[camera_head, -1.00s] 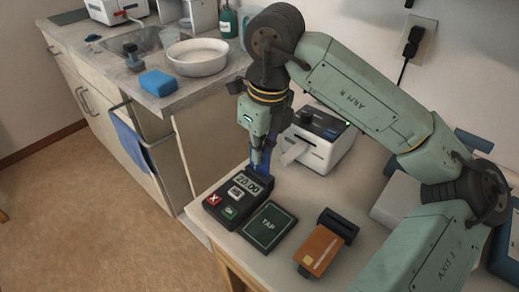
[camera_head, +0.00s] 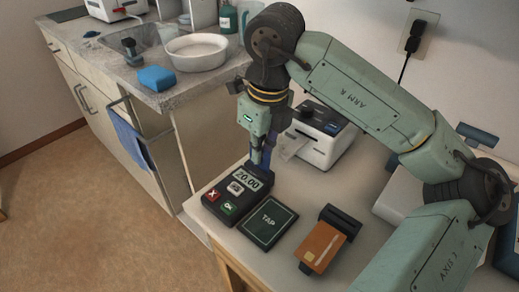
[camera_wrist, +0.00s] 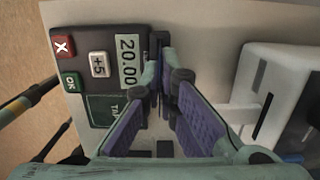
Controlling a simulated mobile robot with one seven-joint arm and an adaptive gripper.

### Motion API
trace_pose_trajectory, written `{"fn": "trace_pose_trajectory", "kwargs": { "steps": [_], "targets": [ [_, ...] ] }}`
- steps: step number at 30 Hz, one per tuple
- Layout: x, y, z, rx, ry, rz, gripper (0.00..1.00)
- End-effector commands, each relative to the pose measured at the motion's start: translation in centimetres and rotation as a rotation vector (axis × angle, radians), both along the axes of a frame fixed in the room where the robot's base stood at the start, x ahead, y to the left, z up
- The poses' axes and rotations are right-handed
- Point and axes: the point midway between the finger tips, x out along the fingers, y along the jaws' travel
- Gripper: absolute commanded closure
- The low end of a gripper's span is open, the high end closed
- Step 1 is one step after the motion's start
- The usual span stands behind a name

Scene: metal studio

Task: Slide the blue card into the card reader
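The card reader (camera_head: 222,203) is a dark terminal showing 20.00, with red X and green OK keys. It lies near the table's front left edge and also shows in the wrist view (camera_wrist: 83,40). My gripper (camera_head: 262,163) points down at the reader's far end. In the wrist view its fingertips (camera_wrist: 164,58) are close together beside the display edge, and the blue-purple finger pads spread apart toward the palm. I cannot make out a separate blue card; any card between the tips is edge-on or hidden, and the reader's slot is covered by the fingers.
A black TAP pad (camera_head: 268,222) lies beside the reader. An orange card (camera_head: 321,247) rests at a dark holder (camera_head: 341,221) to the right. A white printer (camera_head: 325,133) with a paper strip stands close behind my gripper. Open table lies between the printer and orange card.

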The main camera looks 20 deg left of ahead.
Motion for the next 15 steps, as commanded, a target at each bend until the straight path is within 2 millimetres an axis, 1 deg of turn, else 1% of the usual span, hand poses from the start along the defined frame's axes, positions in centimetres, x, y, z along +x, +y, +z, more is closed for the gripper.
{"fn": "trace_pose_trajectory", "kwargs": {
  "steps": [8,15],
  "targets": [
    [0.0,0.0,0.01,0.0,0.0,0.0,1.0],
    [0.0,0.0,0.0,0.0,0.0,0.0,0.84]
  ]
}}
